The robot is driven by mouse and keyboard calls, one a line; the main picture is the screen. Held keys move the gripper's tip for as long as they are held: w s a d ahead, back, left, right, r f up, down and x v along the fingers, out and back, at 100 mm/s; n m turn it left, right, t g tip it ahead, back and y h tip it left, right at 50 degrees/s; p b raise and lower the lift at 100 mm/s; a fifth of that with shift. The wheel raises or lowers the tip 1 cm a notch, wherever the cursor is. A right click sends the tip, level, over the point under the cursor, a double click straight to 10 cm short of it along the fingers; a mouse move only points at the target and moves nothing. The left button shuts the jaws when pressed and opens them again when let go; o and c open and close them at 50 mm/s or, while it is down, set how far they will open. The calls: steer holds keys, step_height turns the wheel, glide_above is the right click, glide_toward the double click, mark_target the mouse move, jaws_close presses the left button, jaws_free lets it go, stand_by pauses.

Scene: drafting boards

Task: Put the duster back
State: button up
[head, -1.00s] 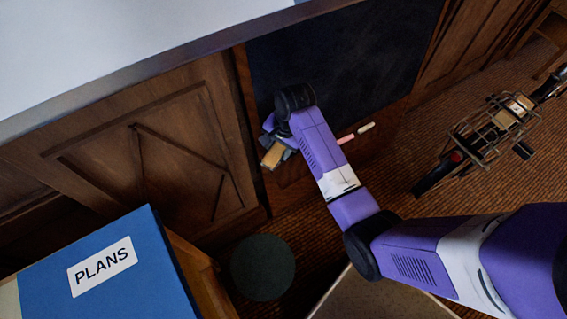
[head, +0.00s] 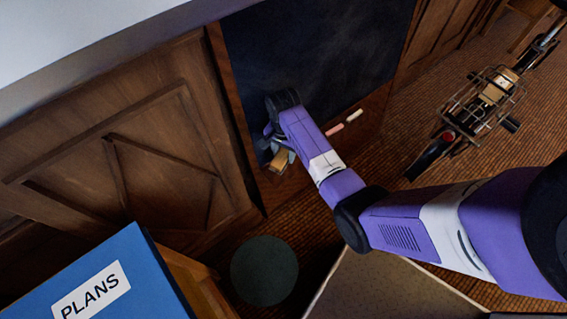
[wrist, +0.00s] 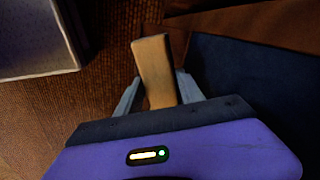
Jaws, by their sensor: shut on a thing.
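The duster is a pale wooden block. My gripper (head: 281,149) is shut on the duster (head: 279,161) in the head view, near the lower left of the dark chalkboard (head: 325,50). My wrist partly covers both there. In the wrist view the duster (wrist: 154,62) sticks out between the two grey fingers of my gripper (wrist: 156,93), slightly tilted. The chalkboard's wooden frame shows at the right of the wrist view. I cannot tell whether the duster touches the ledge or frame.
A pink chalk (head: 334,129) and a white chalk (head: 354,115) lie right of my gripper along the board's lower edge.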

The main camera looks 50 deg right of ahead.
mark_target(284, 162)
steer(key=shift+f+b, duration=0.75)
steer(key=shift+f, duration=2.15)
steer(key=shift+f, duration=0.15)
steer(key=o, duration=1.5)
steer(key=shift+c, duration=0.2)
